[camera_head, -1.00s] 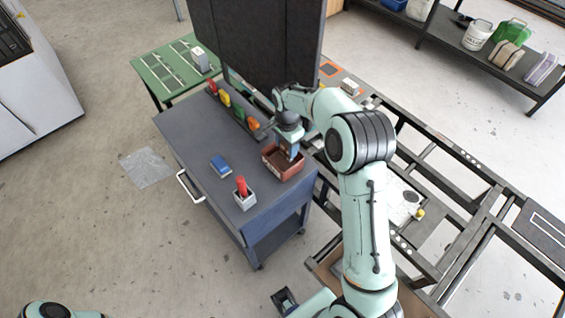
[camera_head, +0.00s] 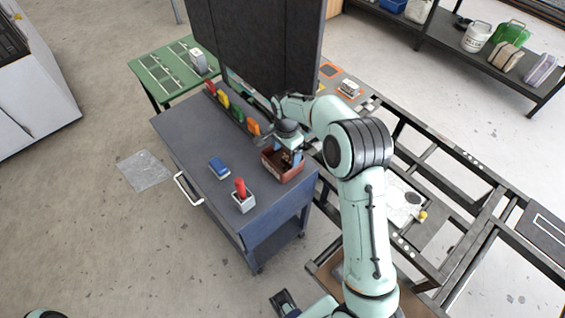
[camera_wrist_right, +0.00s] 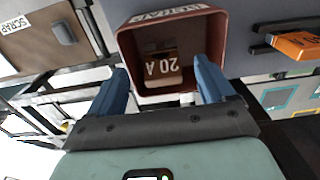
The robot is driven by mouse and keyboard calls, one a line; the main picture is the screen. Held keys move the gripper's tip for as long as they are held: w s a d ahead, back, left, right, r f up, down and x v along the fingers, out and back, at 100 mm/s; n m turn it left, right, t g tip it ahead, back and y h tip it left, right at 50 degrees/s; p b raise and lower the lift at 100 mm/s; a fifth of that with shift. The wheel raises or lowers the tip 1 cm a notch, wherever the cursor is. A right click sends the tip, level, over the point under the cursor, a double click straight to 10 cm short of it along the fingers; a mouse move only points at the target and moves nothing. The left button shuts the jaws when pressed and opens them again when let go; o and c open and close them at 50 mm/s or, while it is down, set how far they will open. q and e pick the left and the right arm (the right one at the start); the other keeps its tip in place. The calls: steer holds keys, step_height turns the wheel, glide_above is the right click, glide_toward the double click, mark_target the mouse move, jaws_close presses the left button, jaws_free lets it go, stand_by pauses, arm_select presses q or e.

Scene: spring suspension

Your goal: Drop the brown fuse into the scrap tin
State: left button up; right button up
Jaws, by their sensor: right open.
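The brown fuse (camera_wrist_right: 163,70), marked "20 A", shows in the right wrist view within the outline of a rust-red open tin (camera_wrist_right: 128,45). I cannot tell whether it rests on the tin's floor. The tin also shows on the blue-grey cart in the head view (camera_head: 283,176); its label is upside down in the wrist view and hard to read. My right gripper (camera_head: 292,160) points down into the tin. Its blue fingers (camera_wrist_right: 168,78) are apart on either side of the fuse, with gaps visible. A "SCRAP" label shows on a brown surface (camera_wrist_right: 30,45) at the wrist view's upper left. My left gripper is out of view.
Coloured fuses, including an orange one (camera_head: 253,127), stand along a rail behind. A dark panel (camera_head: 260,45) rises behind the cart. A metal frame lies right.

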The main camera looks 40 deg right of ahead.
step_height(320, 180, up, 13)
steer(key=p, duration=0.1)
steer(key=shift+r, duration=0.15)
stand_by(0.6)
